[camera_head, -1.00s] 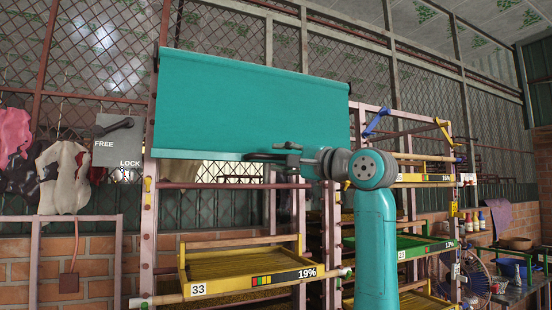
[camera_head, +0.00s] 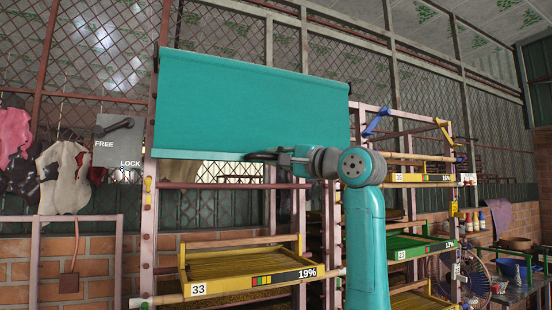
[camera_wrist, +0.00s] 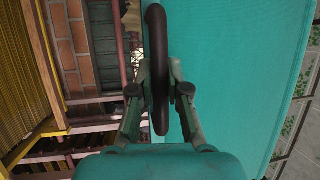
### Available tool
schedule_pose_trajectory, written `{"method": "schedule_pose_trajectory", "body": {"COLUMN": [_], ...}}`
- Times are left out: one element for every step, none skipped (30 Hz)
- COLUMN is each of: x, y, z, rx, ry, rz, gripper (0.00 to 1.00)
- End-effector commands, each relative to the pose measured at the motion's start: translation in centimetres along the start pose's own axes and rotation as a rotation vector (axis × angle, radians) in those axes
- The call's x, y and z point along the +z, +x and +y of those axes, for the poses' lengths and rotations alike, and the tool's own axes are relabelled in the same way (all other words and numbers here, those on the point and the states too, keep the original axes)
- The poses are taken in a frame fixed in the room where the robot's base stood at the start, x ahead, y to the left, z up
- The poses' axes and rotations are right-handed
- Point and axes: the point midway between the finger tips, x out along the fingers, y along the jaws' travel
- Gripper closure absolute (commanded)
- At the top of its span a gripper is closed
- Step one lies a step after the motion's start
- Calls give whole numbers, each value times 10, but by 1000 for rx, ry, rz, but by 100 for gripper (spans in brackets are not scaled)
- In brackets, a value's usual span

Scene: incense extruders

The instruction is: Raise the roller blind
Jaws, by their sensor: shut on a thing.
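The teal roller blind (camera_head: 250,100) hangs part way down in front of the rack, its bottom bar level with my gripper. It also fills much of the wrist view (camera_wrist: 235,70). A dark, rounded pull handle (camera_wrist: 157,70) is at the blind's lower edge, between my fingers. My gripper (camera_head: 280,157) is at the bottom edge, right of its middle, and is shut on the handle. Both fingers (camera_wrist: 159,92) press on the handle from either side in the wrist view. The handle is partly hidden by the gripper in the head view.
A grey plate marked FREE and LOCK (camera_head: 117,150) is left of the blind, its black lever (camera_head: 118,126) pointing left, near FREE. A yellow tray numbered 33 (camera_head: 245,275) sticks out below the blind. More trays stand right of my arm.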

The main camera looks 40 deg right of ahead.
Motion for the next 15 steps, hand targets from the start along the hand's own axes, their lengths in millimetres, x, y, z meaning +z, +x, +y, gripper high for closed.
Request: {"method": "schedule_pose_trajectory", "body": {"x": [0, 0, -1, -1, -1, -1, -2, -2, -2, -3, -3, -4, -4, -5, -6], "y": [0, 1, 1, 2, 2, 3, 4, 5, 6, 8, 9, 10, 12, 13, 15], "z": [-2, -4, -7, -10, -14, -21, -26, -32, -40, -47, -55, -65, -72, -80, -90], "rx": [-2, -2, -2, -2, -2, -4, -3, -3, -4, -4, -4, -4, -4, -4, -4], "ry": [0, 0, 0, 0, 0, -1, -1, -1, -1, -1, -1, -1, -1, -1, -1], "rz": [0, 0, 0, 0, 0, 0, 0, 0, 1, 1, 1, 1, 1, 1, 1], "gripper": [100, 100, 100, 100, 100, 100, 100, 100, 100, 100, 100, 100, 100, 100, 100]}}
